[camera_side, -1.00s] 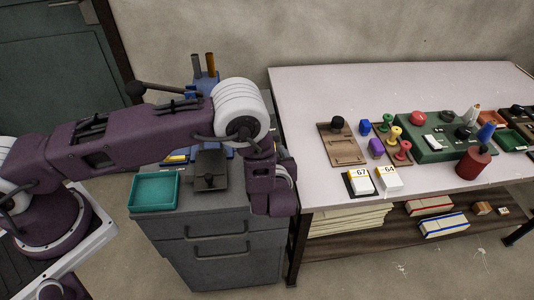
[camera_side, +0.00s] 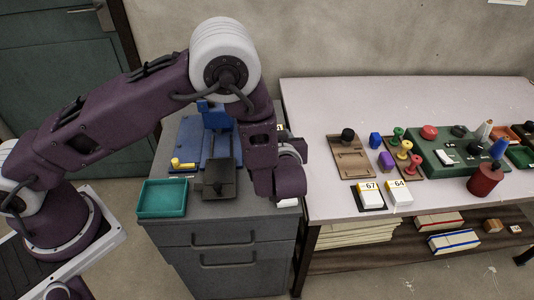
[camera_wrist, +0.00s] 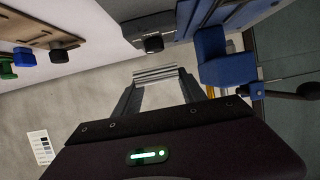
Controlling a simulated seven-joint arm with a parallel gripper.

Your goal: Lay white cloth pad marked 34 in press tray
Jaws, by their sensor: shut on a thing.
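My gripper (camera_wrist: 157,88) is shut on a pale, layered thing (camera_wrist: 155,74), seen edge-on between the fingertips in the wrist view. It looks like the white cloth pad; no number can be read on it. In the side view my wrist hides the fingers, and only a small white patch (camera_side: 280,128) shows behind it. The blue press (camera_side: 190,143) stands on the grey cabinet, left of my wrist, with a dark plate (camera_side: 219,184) in front; it also shows in the wrist view (camera_wrist: 226,62). I cannot tell which part is the press tray.
A teal tray (camera_side: 162,199) sits at the cabinet's front left. White pads marked 67 (camera_side: 369,194) and 64 (camera_side: 399,194) lie on the table (camera_side: 320,105) at right. A brown board (camera_side: 351,158) and green board (camera_side: 445,150) with knobs stand behind.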

